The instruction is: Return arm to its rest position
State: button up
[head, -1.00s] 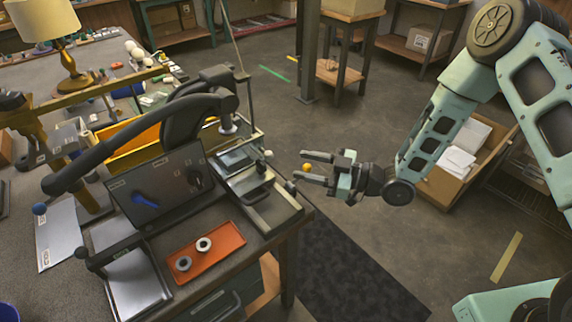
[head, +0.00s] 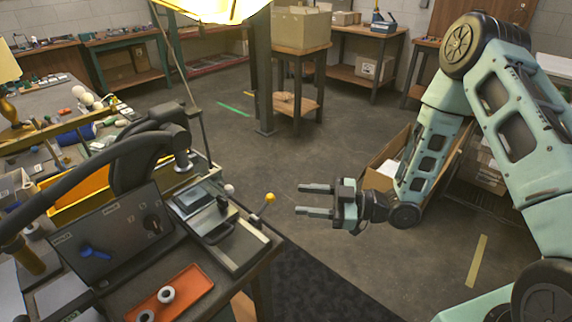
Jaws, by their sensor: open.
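My gripper (head: 316,200) is open and empty. It is held in the air to the right of the workbench, with its fingers pointing left. My arm (head: 428,150) comes in from the right side of the head view and bends down to the gripper. A small yellow ball on a thin lever (head: 270,197) stands at the bench's right edge, left of the fingertips and apart from them.
The workbench (head: 262,262) carries an orange tray (head: 199,277) with white rings and a dark panel (head: 113,236). A cardboard box (head: 375,179) stands on the floor behind my arm. The floor (head: 345,125) beyond the gripper is clear.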

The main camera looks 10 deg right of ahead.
jog(key=w+a+r+m+g+h, duration=0.1)
jog(key=a+r+m+h, duration=0.3)
jog(key=h, duration=0.6)
jog(key=s+r+m+g+h, duration=0.2)
jog(key=s+r+g+h, duration=0.1)
jog(key=s, duration=0.9)
jog(key=s+r+m+g+h, duration=0.2)
jog(key=s+r, duration=0.4)
jog(key=s, duration=0.6)
jog(key=shift+s+d+g+h, duration=0.15)
jog(key=shift+s+g+h, duration=0.25)
jog(key=shift+h, duration=0.1)
